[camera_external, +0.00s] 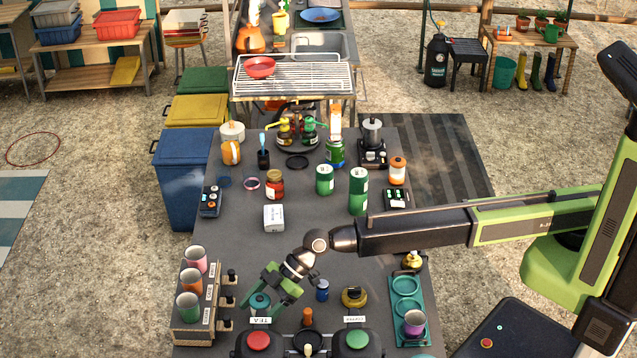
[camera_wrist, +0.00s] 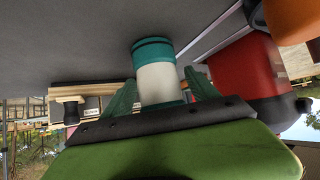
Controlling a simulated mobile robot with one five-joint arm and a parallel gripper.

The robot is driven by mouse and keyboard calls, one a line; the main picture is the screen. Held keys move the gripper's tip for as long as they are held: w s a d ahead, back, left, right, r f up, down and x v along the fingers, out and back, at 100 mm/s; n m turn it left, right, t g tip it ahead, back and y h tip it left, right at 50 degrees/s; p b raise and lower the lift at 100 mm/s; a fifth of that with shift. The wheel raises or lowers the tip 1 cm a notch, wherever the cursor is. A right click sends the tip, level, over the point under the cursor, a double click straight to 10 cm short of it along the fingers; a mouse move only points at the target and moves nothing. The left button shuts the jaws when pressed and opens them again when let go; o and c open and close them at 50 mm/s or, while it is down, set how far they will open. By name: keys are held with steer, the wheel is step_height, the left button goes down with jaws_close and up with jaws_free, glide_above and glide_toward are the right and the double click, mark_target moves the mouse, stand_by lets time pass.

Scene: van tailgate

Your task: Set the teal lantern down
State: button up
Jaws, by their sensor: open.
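The teal lantern (camera_wrist: 157,82) is a white cylinder with teal ends, between the two green fingers of my gripper (camera_wrist: 161,95) in the wrist view. Its far teal end appears to meet the grey worktop. In the external view the teal lantern (camera_external: 260,303) shows low on the worktop, behind a label reading TEA and partly hidden by the fingers. My gripper (camera_external: 262,300) points down and left around it. The jaws are open, with a finger on each side of the lantern; any remaining contact cannot be made out.
A wooden rack (camera_external: 190,338) with several cups stands to the left. Red-topped (camera_external: 258,341) and green-topped (camera_external: 356,339) dispensers stand at the front. A blue jar (camera_external: 322,290) and a yellow-and-black item (camera_external: 354,297) are to the right.

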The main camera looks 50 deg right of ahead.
steer(key=p+v, duration=0.5)
steer(key=v, duration=0.5)
steer(key=shift+d+r+p, duration=0.25)
steer(key=shift+d+p, duration=0.05)
steer(key=shift+p, duration=0.05)
steer(key=shift+s, duration=0.1)
